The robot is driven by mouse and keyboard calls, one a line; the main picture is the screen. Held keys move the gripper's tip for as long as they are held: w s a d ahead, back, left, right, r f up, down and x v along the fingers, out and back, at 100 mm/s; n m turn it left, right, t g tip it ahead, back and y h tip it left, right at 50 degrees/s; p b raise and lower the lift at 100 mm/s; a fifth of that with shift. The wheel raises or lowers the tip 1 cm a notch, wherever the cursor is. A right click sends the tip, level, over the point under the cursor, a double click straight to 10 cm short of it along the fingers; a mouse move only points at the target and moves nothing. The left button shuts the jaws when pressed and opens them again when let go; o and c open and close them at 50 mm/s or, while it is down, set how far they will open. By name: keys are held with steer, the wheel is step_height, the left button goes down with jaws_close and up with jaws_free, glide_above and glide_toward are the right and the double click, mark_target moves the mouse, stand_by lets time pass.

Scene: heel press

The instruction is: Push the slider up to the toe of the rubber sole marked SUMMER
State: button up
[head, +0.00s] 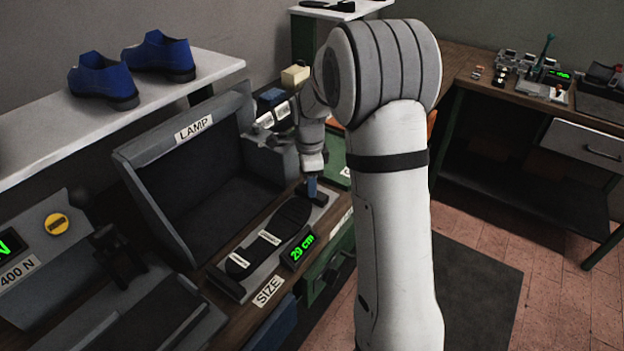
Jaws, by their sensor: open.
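A black rubber sole (291,216) lies on the grey sizing gauge (235,288), its rounded far end toward the upper right. It bears small white labels, too small to read, so I cannot confirm SUMMER. My gripper (312,176) points down right at this blue piece. Its fingers are small and partly hidden, and I cannot tell whether they touch it. The green display (298,248) beside the sole reads 29 cm.
A dark hooded box labelled LAMP (195,130) stands close on the gauge's left. A press marked 400 N (45,240) is at the far left. Blue shoes (160,55) stand on a white shelf.

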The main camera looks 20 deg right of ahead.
step_height(320, 180, up, 8)
steer(key=shift+f, duration=0.15)
stand_by(1.1)
